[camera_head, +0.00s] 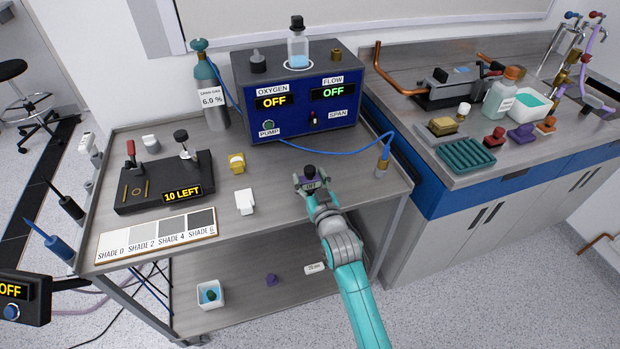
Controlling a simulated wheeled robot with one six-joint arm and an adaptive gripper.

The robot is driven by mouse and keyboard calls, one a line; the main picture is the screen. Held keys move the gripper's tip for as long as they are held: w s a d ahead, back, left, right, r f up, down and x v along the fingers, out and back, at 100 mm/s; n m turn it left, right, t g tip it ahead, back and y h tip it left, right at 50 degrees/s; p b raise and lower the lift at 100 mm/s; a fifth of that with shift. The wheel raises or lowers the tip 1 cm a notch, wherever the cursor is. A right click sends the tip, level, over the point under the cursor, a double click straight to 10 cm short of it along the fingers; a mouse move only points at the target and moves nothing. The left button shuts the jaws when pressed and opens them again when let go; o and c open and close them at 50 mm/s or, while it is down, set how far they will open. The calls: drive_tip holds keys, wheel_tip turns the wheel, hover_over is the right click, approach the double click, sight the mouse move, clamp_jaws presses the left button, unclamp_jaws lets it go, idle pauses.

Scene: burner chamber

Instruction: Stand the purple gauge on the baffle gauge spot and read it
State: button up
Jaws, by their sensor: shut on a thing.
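My gripper (313,190) is at the right part of the cart top, in front of the blue analyzer. It is shut on a small purple gauge (309,184) with a black knob on top and a small dark display. The fingers hide part of the gauge, and its reading is too small to make out. I cannot tell whether it touches the cart top. Another purple piece (522,133) lies on the right bench, and a small purple piece (271,280) is on the lower shelf. I cannot pick out a marked baffle gauge spot.
The blue analyzer (290,126) shows OFF twice. A black fixture (128,199) reading 10 LEFT, a shade strip (155,236), a yellow block (236,163) and a white block (244,202) stand left of my gripper. A blue hose ends at a probe (383,162) on the right.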

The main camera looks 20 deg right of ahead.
drive_tip(key=shift+f, duration=0.1)
drive_tip(key=o, duration=1.4)
drive_tip(key=shift+o, duration=0.2)
drive_tip(key=s, duration=1.2)
